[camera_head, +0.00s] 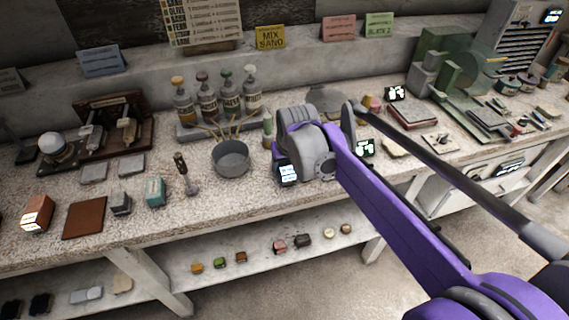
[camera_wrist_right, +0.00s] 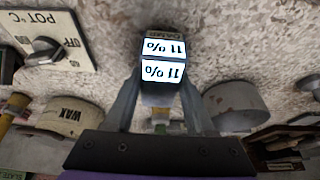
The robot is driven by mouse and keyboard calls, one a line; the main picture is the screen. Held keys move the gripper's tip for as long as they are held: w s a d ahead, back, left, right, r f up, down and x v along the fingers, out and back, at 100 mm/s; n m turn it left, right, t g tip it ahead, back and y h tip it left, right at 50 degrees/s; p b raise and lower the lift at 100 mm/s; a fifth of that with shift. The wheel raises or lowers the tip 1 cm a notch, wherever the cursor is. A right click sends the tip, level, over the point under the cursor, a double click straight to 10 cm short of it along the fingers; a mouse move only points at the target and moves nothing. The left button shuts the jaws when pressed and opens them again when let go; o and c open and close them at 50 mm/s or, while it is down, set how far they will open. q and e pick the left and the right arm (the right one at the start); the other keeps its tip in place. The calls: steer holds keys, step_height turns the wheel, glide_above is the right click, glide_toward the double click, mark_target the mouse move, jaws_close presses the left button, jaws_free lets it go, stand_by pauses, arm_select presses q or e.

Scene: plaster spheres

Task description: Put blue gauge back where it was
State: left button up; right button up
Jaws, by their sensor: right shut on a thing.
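My right gripper (camera_wrist_right: 160,100) is shut on a small gauge (camera_wrist_right: 163,62) with lit faces reading 11 % upside down in the wrist view. Its body is dark there and its blue colour is hard to make out. In the head view the gauge (camera_head: 287,173) shows its lit display at the bench's front part, right of the grey bowl (camera_head: 231,160). My purple right arm hides much of the gripper there. I cannot tell whether the gauge touches the bench. My left gripper is not in view.
Another lit display (camera_head: 365,148) stands right of the gripper, and one more (camera_head: 396,93) farther back. A wax tin (camera_wrist_right: 72,117) and a POT dial panel (camera_wrist_right: 45,40) are close by. Bottles (camera_head: 208,98) stand behind. Bare bench (camera_head: 215,205) lies in front of the bowl.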

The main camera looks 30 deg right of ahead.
steer(key=shift+f, duration=0.1)
steer(key=o, duration=1.2)
steer(key=p+v, duration=0.2)
steer(key=v, duration=0.9)
steer(key=shift+d, duration=0.1)
steer(key=s+a+f+n, duration=0.1)
steer(key=s+a+f, duration=0.2)
steer(key=s+f, duration=0.2)
steer(key=s+a+f+n, duration=0.1)
steer(key=s+a+f, duration=0.2)
steer(key=s+f, duration=0.3)
steer(key=s+a+f+y, duration=0.1)
steer(key=s+a+f, duration=0.2)
steer(key=s+f, duration=0.3)
steer(key=shift+s+a+f+n, duration=0.25)
steer(key=shift+s+n, duration=0.15)
steer(key=shift+s, duration=0.6)
